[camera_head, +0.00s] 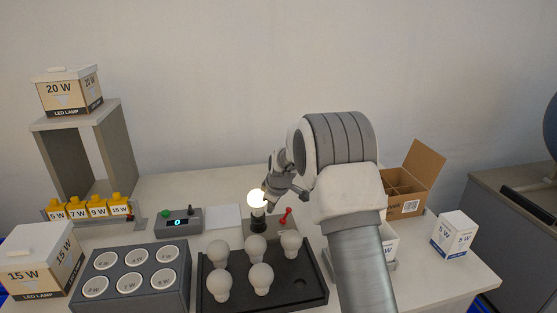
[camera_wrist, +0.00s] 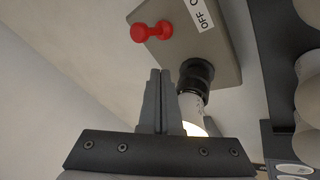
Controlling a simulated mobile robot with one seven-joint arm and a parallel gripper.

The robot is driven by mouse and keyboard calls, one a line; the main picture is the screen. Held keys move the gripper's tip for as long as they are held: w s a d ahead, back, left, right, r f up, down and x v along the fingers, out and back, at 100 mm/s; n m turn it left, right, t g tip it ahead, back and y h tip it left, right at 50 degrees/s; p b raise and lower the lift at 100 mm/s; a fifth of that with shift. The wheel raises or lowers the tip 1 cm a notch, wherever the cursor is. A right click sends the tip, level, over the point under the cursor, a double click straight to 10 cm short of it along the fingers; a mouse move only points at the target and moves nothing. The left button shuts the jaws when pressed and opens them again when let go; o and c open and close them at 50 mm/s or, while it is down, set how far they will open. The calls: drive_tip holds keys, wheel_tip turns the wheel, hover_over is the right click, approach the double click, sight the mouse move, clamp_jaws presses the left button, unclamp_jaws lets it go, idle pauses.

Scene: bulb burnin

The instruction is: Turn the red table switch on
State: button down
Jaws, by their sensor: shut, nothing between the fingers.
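The red switch (camera_head: 286,215) stands on the table just right of the bulb socket (camera_head: 258,222).
A black tray (camera_head: 313,294) with several white bulbs stands in front of the socket. A grey holder (camera_head: 138,306) with several cups is to its left. A small meter box (camera_head: 180,222) and white pad (camera_head: 223,216) stand left of the socket. An open carton (camera_head: 412,185) is right.

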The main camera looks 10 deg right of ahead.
drive_tip(key=s+a+r+m+p, duration=0.1)
drive_tip(key=s+r+m+p, duration=0.1)
drive_tip(key=s+r, duration=0.7)
drive_tip(key=s+r+m+p, duration=0.2)
drive_tip(key=s+r, duration=0.8)
drive_tip(key=r, duration=0.6)
drive_tip(key=shift+s+a+p, duration=0.15)
drive_tip(key=shift+a+p, duration=0.25)
drive_tip(key=shift+p, duration=0.35)
